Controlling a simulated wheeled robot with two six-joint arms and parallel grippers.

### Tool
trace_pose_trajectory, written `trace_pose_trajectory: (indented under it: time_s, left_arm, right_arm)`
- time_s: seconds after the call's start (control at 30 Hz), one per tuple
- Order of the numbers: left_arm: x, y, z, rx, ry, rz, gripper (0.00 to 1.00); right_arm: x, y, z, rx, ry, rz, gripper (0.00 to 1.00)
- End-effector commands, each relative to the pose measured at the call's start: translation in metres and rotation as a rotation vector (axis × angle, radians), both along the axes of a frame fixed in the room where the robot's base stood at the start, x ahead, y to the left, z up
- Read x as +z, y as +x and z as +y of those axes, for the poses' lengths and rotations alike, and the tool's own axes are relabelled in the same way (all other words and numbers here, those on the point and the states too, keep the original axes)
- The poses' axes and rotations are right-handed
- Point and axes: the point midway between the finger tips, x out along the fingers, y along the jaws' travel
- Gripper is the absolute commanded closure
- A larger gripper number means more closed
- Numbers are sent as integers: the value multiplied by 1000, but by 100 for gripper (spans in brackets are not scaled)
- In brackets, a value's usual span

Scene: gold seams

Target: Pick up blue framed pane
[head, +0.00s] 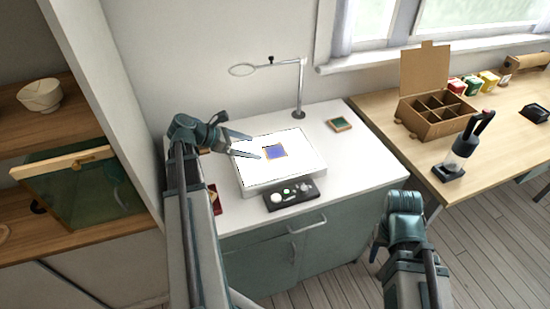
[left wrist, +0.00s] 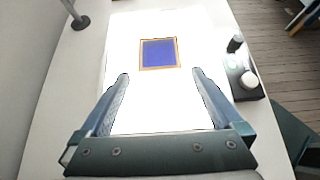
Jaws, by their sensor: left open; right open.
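The blue framed pane (head: 275,153) lies flat on a bright white light panel (head: 308,158) on the white cabinet top. It has a thin orange-gold frame, and in the left wrist view the pane (left wrist: 159,53) sits ahead of the fingertips. My left gripper (head: 256,146) is open and empty, with its fingers pointing toward the pane from the left. In the left wrist view the left gripper (left wrist: 160,75) has its fingers apart, short of the pane and roughly lined up with its sides. My right gripper (head: 378,256) is low at the front right, open and away from the pane.
A green framed pane (head: 340,124) lies at the back right. A divided cardboard box (head: 434,125) stands on the wooden table. Shelves stand left.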

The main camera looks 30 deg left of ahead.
Motion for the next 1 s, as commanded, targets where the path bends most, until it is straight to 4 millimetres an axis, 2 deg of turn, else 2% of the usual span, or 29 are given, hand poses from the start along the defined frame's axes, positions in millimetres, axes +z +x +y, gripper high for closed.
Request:
trace_pose_trajectory:
  time_s: [0.03, 0.1, 0.47, 0.8, 1.0]
  left_arm:
    - [-9, 5, -5, -2, 1, -1, 0]
    - [-12, 10, -9, -1, 0, 0, 0]
    - [-15, 18, -14, -1, 1, 0, 0]
    - [-39, 46, -37, -3, 2, 0, 0]
    - [-40, 52, -41, 1, 1, 0, 0]
  right_arm:
    - [-9, 0, 0, 0, 0, 0, 50]
    - [-12, 0, 0, 0, 0, 0, 50]
    - [-15, 0, 0, 0, 0, 0, 50]
    - [-39, 0, 0, 1, 0, 0, 50]
    - [-40, 0, 0, 1, 0, 0, 50]
